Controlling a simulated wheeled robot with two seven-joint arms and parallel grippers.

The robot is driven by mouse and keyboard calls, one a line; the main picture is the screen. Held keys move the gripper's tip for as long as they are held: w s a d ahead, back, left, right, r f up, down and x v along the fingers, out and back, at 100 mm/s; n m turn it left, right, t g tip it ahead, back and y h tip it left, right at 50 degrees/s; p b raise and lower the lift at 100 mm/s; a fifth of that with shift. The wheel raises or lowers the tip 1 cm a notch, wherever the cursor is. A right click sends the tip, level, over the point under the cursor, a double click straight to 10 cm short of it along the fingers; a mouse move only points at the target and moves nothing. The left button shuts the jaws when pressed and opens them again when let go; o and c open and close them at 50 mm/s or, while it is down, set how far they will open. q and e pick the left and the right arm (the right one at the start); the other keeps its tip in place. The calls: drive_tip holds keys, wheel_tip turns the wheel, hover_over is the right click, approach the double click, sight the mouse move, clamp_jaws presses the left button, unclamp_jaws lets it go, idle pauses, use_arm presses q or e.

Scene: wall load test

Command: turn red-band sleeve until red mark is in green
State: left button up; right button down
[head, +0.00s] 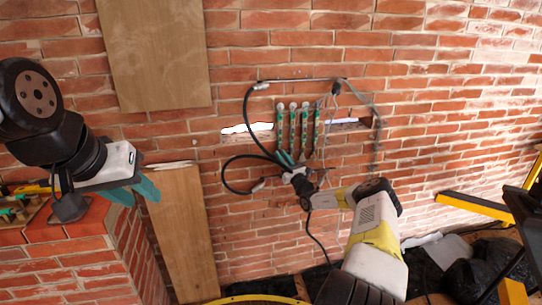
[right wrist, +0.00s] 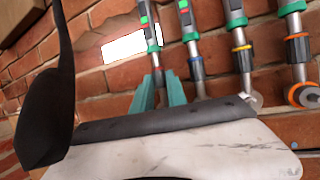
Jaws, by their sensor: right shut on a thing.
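My right gripper (head: 286,158) is at the lower end of the leftmost one. In the right wrist view its teal fingers (right wrist: 160,88) are shut around the leftmost sleeve (right wrist: 154,60), one on each side. A green window (right wrist: 144,20) shows higher on that rod. The neighbours carry blue (right wrist: 196,60), yellow (right wrist: 241,48) and orange (right wrist: 296,36) bands. My left gripper (head: 134,194) is open and empty at the left.
A black hose (head: 247,110) loops left of the rods, close to my right gripper. A brick ledge (head: 70,225) stands below my left gripper. Wooden boards (head: 190,235) lean on the wall. A yellow beam (head: 470,205) is at the right.

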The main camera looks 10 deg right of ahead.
drive_tip(key=shift+d+n+g+y, duration=0.15)
drive_tip(key=shift+n+g+y, duration=0.55)
drive_tip(key=shift+y, duration=0.7)
drive_tip(key=shift+f, duration=0.1)
drive_tip(key=c, duration=1.3)
unclamp_jaws()
